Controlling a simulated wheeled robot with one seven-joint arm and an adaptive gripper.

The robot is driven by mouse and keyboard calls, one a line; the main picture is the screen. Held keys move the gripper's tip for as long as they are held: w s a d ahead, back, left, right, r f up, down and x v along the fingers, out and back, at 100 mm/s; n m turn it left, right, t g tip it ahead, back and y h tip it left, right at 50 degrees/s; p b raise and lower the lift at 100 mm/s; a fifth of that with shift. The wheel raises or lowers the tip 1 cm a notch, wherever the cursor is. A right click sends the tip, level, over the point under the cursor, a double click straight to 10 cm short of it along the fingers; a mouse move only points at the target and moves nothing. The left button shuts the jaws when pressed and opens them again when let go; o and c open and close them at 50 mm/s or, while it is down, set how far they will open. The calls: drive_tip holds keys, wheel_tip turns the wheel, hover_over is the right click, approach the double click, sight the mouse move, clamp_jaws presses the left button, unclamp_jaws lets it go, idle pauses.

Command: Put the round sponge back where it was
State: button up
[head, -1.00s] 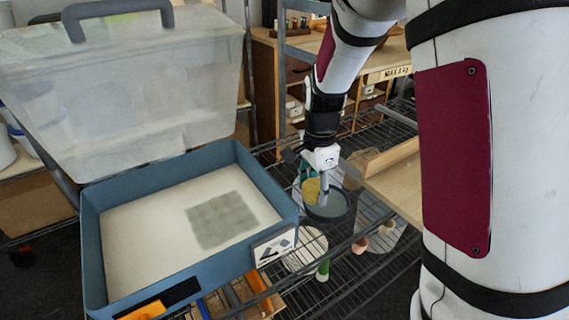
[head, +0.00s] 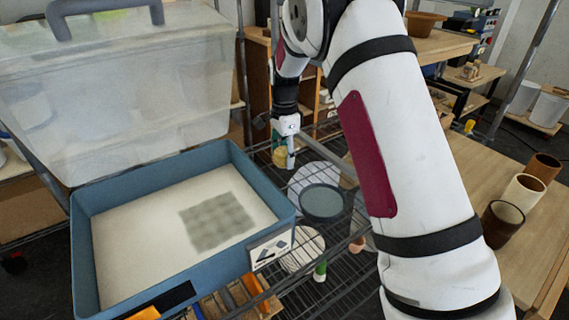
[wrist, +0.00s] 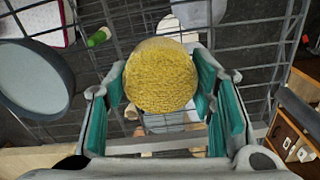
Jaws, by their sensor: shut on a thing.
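The round sponge (wrist: 160,70) is yellow and rough-textured. In the wrist view it sits between the teal pads of my gripper (wrist: 161,82), which is shut on it. In the head view the sponge (head: 279,157) shows as a small yellow patch beside my gripper (head: 287,153), partly hidden by the fingers. My gripper holds it above the wire rack, behind and left of a round grey-blue dish (head: 323,201). The dish also shows at the left of the wrist view (wrist: 32,78), apart from the sponge.
A blue bin (head: 88,245) with its clear lid raised (head: 130,90) stands at the left. Pale round discs (head: 316,176) and a green-ended item (head: 320,270) are around the dish. A wooden table (head: 530,255) with several cups is at the right. The wire rack (head: 345,285) has open gaps.

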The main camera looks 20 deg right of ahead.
sight(285, 163)
drive_tip(key=shift+f, duration=1.65)
drive_tip(key=shift+f, duration=0.1)
drive_tip(key=o, duration=1)
wheel_tip(285, 163, up, 12)
drive_tip(key=shift+r, duration=0.15)
drive_tip(key=shift+s, duration=0.1)
